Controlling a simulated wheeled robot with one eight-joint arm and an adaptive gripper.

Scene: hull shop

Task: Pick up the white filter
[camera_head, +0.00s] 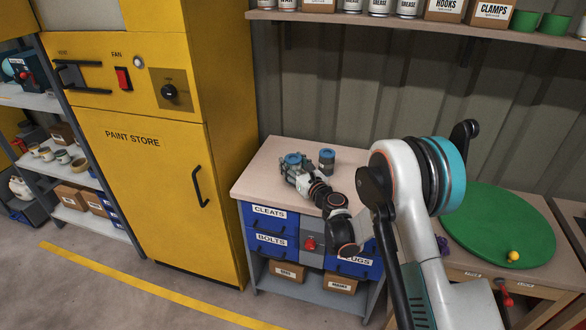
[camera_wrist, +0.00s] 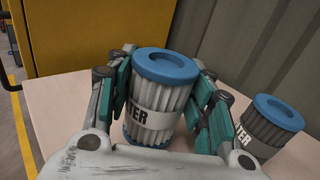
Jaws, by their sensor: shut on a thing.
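A white pleated filter (camera_wrist: 158,98) with a blue cap and a paper label stands upright between the fingers of my gripper (camera_wrist: 160,108) in the wrist view. The green finger pads press on it from both sides. In the head view the gripper (camera_head: 296,170) is over the workbench top, with the filter's blue cap (camera_head: 293,158) showing. Its lower part is hidden there by my gripper. I cannot tell whether its base touches the bench. A second, darker grey filter (camera_wrist: 268,128) with a blue cap stands to the right, apart from my gripper; it also shows in the head view (camera_head: 327,161).
The workbench top (camera_head: 262,182) has labelled blue drawers below. A yellow paint store cabinet (camera_head: 160,190) stands to the left. A shelf (camera_head: 420,30) with cans and boxes runs above. A green round turntable (camera_head: 490,215) with a yellow ball lies to the right.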

